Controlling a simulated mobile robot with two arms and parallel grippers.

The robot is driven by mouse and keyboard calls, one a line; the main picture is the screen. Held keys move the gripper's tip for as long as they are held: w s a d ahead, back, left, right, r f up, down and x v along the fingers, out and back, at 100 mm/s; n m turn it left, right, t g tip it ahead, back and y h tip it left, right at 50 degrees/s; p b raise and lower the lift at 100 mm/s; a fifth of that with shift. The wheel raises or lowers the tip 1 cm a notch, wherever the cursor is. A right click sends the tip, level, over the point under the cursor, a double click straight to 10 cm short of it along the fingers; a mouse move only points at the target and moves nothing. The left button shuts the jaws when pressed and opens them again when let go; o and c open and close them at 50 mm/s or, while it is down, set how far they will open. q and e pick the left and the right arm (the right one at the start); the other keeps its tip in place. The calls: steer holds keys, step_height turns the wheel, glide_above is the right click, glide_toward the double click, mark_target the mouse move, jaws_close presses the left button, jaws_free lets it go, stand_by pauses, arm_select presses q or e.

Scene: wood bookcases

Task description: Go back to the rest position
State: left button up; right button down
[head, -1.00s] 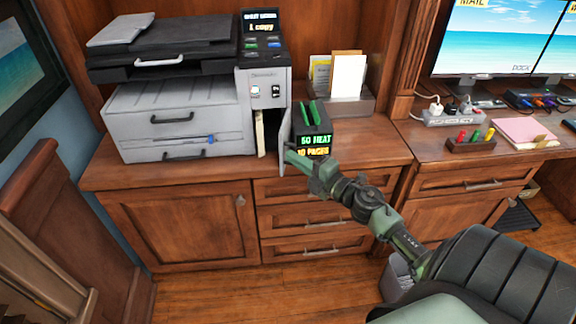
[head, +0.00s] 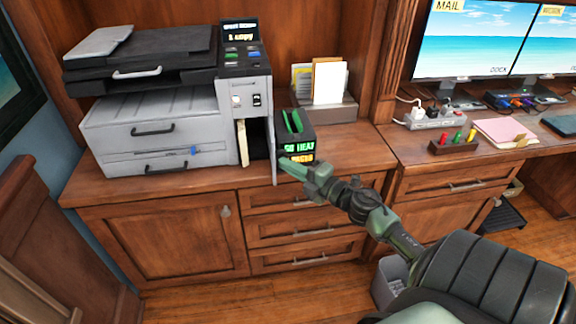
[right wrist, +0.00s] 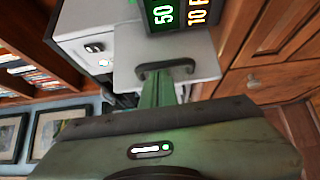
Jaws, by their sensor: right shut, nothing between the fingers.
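My right gripper (head: 291,168) is shut and empty, in front of the black box (head: 297,136) with green parts and lit lettering. The copier (head: 160,125) stands on the wooden cabinet to the left, with its narrow side door (head: 274,155) swung open beside the gripper tips. In the right wrist view my green fingers (right wrist: 160,88) are together and overlap the dark handle (right wrist: 190,65) on the pale door panel (right wrist: 205,50); I cannot tell whether they touch it. The lit box (right wrist: 180,14) is at the top. My left gripper is not in view.
A paper holder (head: 320,108) stands behind the box. To the right, the desk holds a power strip (head: 436,122), a pen tray (head: 453,147), a pink folder (head: 505,132) and two monitors (head: 470,40). A bin (head: 388,282) stands on the floor below my right arm.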

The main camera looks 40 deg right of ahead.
steer(key=s+d, duration=0.1)
steer(key=s, duration=0.6)
steer(key=shift+s+p, duration=0.3)
steer(key=shift+d+r, duration=0.1)
steer(key=shift+d, duration=0.1)
